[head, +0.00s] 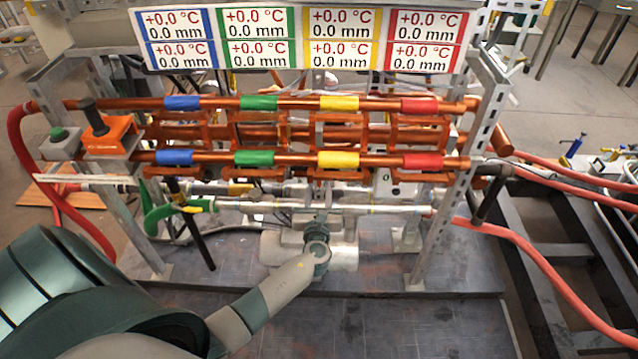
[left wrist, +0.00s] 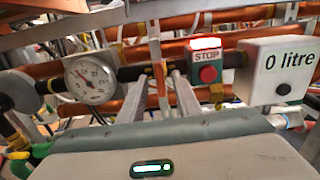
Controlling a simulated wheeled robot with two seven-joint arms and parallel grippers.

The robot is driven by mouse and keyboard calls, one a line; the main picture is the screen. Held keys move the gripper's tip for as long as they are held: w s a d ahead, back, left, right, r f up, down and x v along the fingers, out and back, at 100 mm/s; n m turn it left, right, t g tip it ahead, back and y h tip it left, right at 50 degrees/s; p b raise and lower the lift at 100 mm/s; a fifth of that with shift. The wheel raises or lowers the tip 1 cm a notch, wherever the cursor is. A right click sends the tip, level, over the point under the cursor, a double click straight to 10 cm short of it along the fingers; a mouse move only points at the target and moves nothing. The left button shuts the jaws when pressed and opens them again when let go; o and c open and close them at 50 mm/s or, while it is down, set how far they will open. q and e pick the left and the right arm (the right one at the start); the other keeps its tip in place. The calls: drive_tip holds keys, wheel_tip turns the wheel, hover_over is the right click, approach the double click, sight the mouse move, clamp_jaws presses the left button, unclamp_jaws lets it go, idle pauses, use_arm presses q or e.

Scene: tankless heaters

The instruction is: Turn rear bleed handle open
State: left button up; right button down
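My left gripper (head: 322,208) reaches in under the lower front copper pipe, at the middle of the rig. In the left wrist view its two grey fingers (left wrist: 163,95) are apart, and a narrow orange-brown upright lever (left wrist: 158,68) stands between them. The lever crosses in front of a dark horizontal pipe. It looks like a bleed handle, but I cannot tell whether it is the rear one. I cannot tell whether either finger touches it. In the head view the lever is not clearly visible behind the pipes. My right gripper is not in view.
A round gauge (left wrist: 90,80) is left of the fingers; a STOP button box (left wrist: 208,68) and a "0 litre" box (left wrist: 282,70) are right. Copper pipes with coloured bands (head: 338,159) run above my gripper. A metal frame post (head: 470,150) and red hoses (head: 545,270) stand right.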

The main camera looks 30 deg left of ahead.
use_arm(q)
drive_tip(key=shift+w+a, duration=0.3)
drive_tip(key=shift+w, duration=0.1)
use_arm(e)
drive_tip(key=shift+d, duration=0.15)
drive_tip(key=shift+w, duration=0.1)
